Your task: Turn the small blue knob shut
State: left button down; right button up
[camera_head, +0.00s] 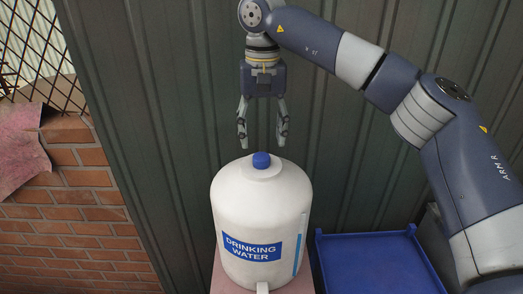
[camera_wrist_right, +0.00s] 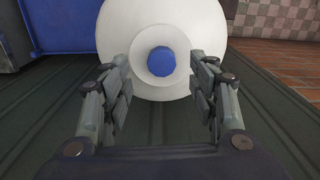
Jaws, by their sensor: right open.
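The small blue knob (camera_head: 261,160) sits on top of a white water container (camera_head: 238,208) with a blue "DRINKING WATER" label. My right gripper (camera_head: 262,143) points down just above the knob, its two fingers spread wide with nothing between them. In the right wrist view the knob (camera_wrist_right: 161,61) shows between and beyond the open fingers (camera_wrist_right: 161,88), with the white container (camera_wrist_right: 120,30) behind it. The fingers appear apart from the knob. My left gripper is not in view.
A blue tray (camera_head: 372,235) stands to the right of the container, below my right arm. A dark corrugated wall (camera_head: 160,90) is behind. A brick wall (camera_head: 75,215) with a metal lattice (camera_head: 35,50) is at the left. A pinkish surface (camera_head: 217,275) lies under the container.

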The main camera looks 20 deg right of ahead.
aim_at(261, 157)
jog(key=f, duration=0.3)
jog(key=f+p, duration=0.1)
jog(key=f, duration=0.1)
jog(key=shift+w, duration=0.4)
jog(key=shift+s+f, duration=0.15)
jog(key=shift+f, duration=0.5)
jog(key=shift+c, duration=0.9)
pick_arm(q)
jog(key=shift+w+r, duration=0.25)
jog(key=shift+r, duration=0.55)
pick_arm(e)
jog(key=c, duration=0.9)
